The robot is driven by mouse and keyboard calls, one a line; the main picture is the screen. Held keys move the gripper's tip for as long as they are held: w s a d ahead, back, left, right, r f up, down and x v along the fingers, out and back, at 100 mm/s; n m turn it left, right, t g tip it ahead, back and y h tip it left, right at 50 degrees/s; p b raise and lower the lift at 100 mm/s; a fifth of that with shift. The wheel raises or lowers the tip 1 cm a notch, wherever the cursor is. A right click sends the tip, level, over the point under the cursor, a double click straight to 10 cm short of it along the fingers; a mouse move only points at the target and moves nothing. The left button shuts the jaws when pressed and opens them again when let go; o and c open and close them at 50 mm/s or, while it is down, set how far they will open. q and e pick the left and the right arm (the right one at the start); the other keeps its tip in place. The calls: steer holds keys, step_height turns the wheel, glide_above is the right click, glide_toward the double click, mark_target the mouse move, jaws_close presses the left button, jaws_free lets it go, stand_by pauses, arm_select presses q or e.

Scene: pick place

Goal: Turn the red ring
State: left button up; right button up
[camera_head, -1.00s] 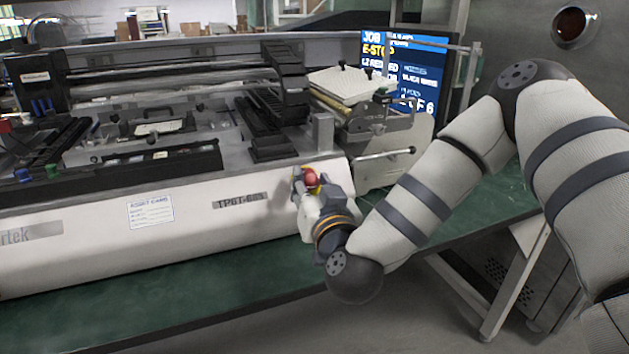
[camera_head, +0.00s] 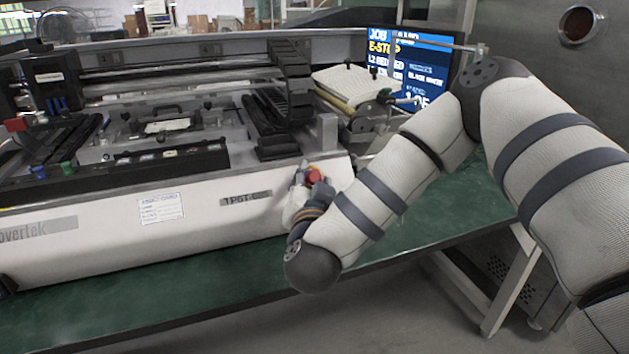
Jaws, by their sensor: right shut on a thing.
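The red ring (camera_head: 313,176) is a small round red knob on the sloped white front of the machine, near its right end. A bit of yellow shows beside it. My right gripper (camera_head: 309,178) is at the knob, its fingers around the red part, and it is shut on it. My left gripper is not in view.
The white machine (camera_head: 110,240) stands on a green table (camera_head: 205,283). A blue screen reading E-STOP (camera_head: 440,62) stands behind it at the right. A white label (camera_head: 161,208) is on the front panel. The green table is clear before the machine.

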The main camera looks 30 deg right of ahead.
steer(key=o, duration=1.2)
steer(key=shift+c, duration=0.2)
steer(key=f+v, duration=0.1)
steer(key=v, duration=1.1)
steer(key=shift+r, duration=0.45)
